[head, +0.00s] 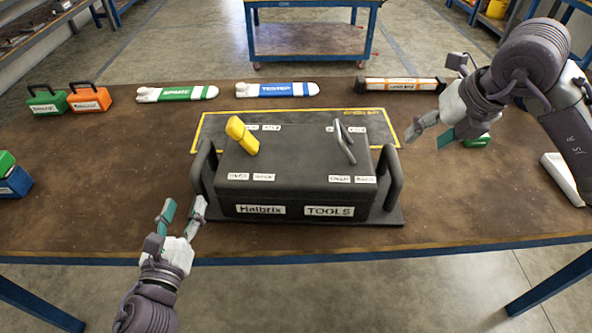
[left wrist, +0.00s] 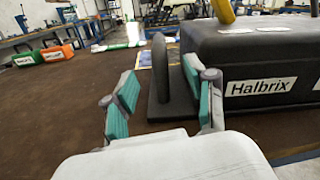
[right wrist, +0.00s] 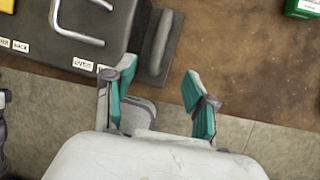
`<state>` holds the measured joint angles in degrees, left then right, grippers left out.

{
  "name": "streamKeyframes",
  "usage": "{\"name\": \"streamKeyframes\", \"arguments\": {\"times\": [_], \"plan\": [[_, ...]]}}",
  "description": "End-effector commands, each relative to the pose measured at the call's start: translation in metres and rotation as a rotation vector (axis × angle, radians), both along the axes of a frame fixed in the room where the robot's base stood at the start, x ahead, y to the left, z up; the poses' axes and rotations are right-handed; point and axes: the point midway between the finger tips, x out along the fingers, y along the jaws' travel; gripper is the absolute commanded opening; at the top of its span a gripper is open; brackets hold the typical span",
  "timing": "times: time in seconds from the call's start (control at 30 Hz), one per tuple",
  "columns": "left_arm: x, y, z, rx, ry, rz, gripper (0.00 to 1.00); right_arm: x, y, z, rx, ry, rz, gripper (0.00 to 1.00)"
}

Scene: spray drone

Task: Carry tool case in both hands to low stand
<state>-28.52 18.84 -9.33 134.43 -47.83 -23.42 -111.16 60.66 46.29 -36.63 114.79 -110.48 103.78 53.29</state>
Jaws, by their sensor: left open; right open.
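The dark tool case (head: 298,194), labelled Halbrix TOOLS, sits flat on the brown workbench with upright side handles. My left gripper (head: 183,211) is open and empty, just in front of the left handle (head: 204,170). In the left wrist view that handle (left wrist: 160,70) stands beyond and between the spread fingers. My right gripper (head: 433,132) is open and empty, above and right of the right handle (head: 393,175). In the right wrist view that handle (right wrist: 163,45) lies ahead, apart from the fingers. I cannot tell which thing is the low stand.
A blue-framed wheeled table (head: 310,42) stands behind the bench across open floor. Green (head: 45,101) and orange (head: 88,98) cases stand at the bench's back left. Green (head: 178,93) and blue (head: 277,90) labelled tools and a long box (head: 402,85) lie along the back edge.

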Motion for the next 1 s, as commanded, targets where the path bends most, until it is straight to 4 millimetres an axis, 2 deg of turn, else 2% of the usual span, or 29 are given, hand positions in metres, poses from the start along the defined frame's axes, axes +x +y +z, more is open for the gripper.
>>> {"name": "streamKeyframes", "arguments": {"times": [0.17,0.7,0.83,1.0], "plan": [[0.016,0.000,0.001,0.001,-0.004,-0.001,0.56,0.006,0.003,-0.015,0.001,0.004,0.000,0.56],[0.115,0.000,0.001,0.000,-0.002,0.001,0.56,0.043,0.021,-0.105,0.001,0.004,0.002,0.56],[0.129,0.000,0.001,-0.001,-0.001,0.001,0.56,0.049,0.024,-0.117,0.001,0.003,0.001,0.56],[0.137,0.000,0.001,0.000,0.000,0.000,0.56,0.052,0.025,-0.124,0.001,0.002,0.002,0.56]]}}
